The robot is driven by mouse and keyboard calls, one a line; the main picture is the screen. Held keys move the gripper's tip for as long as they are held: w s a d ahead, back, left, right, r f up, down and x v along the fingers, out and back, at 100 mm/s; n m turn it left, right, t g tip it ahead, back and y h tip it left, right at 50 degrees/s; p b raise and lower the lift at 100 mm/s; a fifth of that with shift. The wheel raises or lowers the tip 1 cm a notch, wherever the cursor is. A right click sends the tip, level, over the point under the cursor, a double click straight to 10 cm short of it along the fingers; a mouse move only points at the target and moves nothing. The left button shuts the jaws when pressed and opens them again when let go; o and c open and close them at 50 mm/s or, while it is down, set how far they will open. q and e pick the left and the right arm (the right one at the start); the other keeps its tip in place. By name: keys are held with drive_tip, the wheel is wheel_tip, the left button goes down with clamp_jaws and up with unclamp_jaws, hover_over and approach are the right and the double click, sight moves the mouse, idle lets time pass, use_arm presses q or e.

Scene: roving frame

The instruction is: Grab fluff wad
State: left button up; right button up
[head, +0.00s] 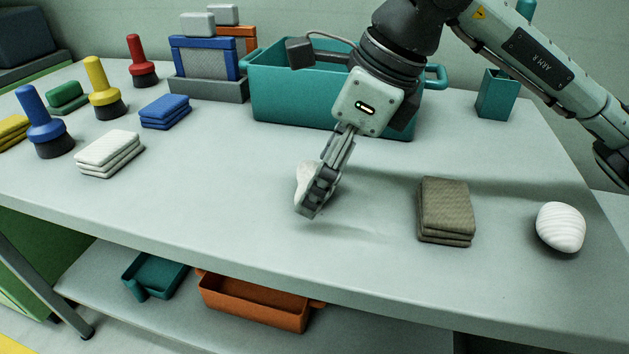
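A small white wad (303,176) is on the middle of the table, partly hidden behind my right gripper's fingers. It looks like the fluff wad. My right gripper (312,202) comes down from the upper right, fingertips low by the tabletop and right against the wad in the picture. The fingers are seen nearly side-on, so I cannot tell whether they are open, or shut on the wad. A second white, rounded, ridged lump (561,227) lies at the table's right end. My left gripper is not in view.
A folded brown cloth stack (446,209) lies right of the gripper. A teal bin (285,97) stands behind it, a teal cup (497,96) at back right. White (108,154) and blue (165,110) cloth stacks and coloured-handled tools (46,122) are left. The table's front middle is clear.

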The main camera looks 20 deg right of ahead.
drive_tip(key=shift+w+a+f, duration=0.1)
drive_tip(key=shift+a+f, duration=0.05)
drive_tip(key=shift+f, duration=0.4)
drive_tip(key=c, duration=1)
drive_tip(key=shift+r, duration=0.15)
